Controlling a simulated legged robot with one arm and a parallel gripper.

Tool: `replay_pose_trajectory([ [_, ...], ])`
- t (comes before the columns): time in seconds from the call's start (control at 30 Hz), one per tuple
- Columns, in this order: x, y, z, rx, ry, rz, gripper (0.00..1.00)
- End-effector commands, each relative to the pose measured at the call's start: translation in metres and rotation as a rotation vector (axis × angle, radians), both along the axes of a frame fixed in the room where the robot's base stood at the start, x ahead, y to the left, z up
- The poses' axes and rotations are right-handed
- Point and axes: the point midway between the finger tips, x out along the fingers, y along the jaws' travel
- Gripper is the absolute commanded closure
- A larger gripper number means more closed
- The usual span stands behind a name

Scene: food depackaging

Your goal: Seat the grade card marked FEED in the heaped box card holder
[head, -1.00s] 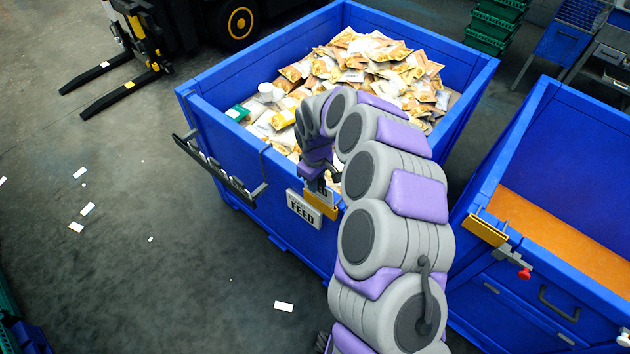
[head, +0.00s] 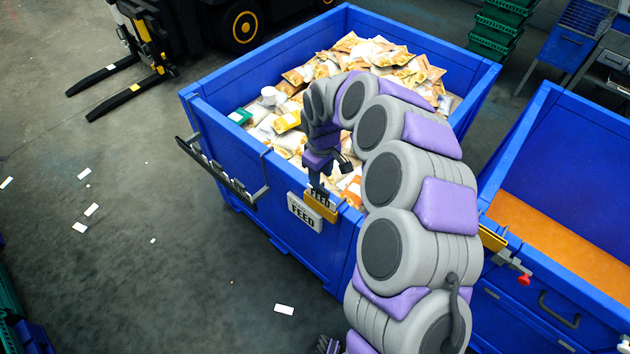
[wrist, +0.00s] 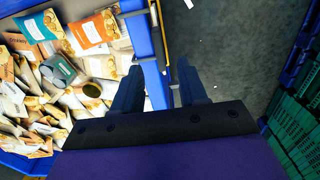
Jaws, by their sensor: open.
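The heaped box (head: 225,165) is blue and full of food packets. On its front rim hangs a yellow card holder (head: 321,208), with a white plate (head: 303,211) marked FEED beside it. A small pale card (head: 319,197) marked FEED stands upright at the holder, its upper part showing above the yellow front; its lower edge is hidden. My gripper (head: 316,180) is just above the card, pointing down. In the wrist view my gripper (wrist: 158,92) is open, its fingers apart on either side of the blue rim and the thin yellow holder edge (wrist: 164,32), with nothing visibly clamped.
A black rail (head: 215,172) sticks out from the box's left front. A second blue box (head: 560,150) with an orange floor and its own yellow holder (head: 492,238) stands at right. A forklift (head: 150,45) is at back left. White scraps lie on open floor at left.

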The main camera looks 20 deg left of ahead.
Motion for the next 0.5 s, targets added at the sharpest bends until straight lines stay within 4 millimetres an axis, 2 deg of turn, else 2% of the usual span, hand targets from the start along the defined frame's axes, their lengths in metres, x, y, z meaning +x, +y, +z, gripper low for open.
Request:
replay_pose_trajectory([
  [0.03, 0.002, 0.0, 0.014, 0.004, -0.007, 0.0, 0.58],
  [0.2, 0.0, 0.007, 0.041, -0.005, -0.001, 0.0, 0.58],
  [0.33, 0.001, 0.011, 0.054, -0.008, -0.003, 0.001, 0.58],
  [0.5, 0.0, 0.011, 0.061, -0.009, 0.0, 0.001, 0.58],
])
